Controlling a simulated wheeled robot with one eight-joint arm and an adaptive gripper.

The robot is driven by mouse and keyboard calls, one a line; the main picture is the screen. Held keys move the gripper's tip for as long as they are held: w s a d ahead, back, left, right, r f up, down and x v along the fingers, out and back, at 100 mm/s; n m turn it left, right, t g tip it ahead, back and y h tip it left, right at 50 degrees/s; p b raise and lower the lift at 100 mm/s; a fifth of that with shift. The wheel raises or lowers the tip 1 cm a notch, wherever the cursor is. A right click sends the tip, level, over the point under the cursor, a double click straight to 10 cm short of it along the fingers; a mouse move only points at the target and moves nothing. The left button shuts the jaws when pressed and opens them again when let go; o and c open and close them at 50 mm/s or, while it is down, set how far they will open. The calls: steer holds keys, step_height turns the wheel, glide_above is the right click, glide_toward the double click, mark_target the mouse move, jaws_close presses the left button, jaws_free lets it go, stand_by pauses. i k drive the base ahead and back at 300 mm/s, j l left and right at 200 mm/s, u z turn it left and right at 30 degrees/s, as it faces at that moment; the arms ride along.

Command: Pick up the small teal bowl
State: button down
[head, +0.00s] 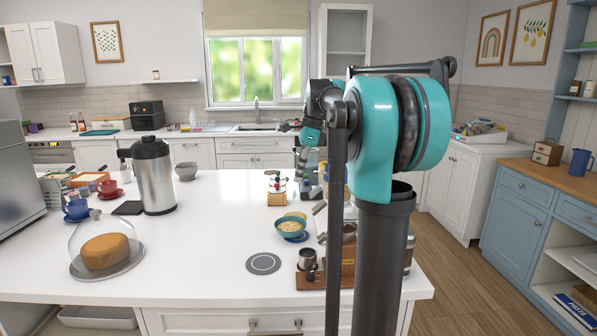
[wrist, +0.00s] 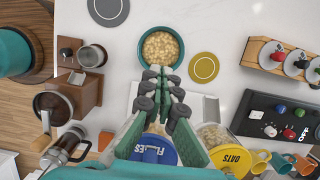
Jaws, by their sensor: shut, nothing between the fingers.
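The small teal bowl (head: 290,227) stands upright on the white island, filled with pale beige pieces like cereal. In the wrist view the bowl (wrist: 143,62) is just beyond my fingertips, and its near rim is partly hidden by them. My gripper (wrist: 160,72) is shut with nothing between its fingers. It points at the near side of the bowl, and I cannot tell whether it touches the rim. In the head view my arm hides much of the area right of the bowl.
A yellow disc (wrist: 204,68) lies right beside the bowl. A grey disc (head: 263,263) lies nearer the island's front edge. Jars with blue (wrist: 153,151) and yellow (wrist: 229,158) lids stand below my fingers.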

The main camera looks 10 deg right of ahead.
mark_target(291, 229)
steer(key=k, duration=1)
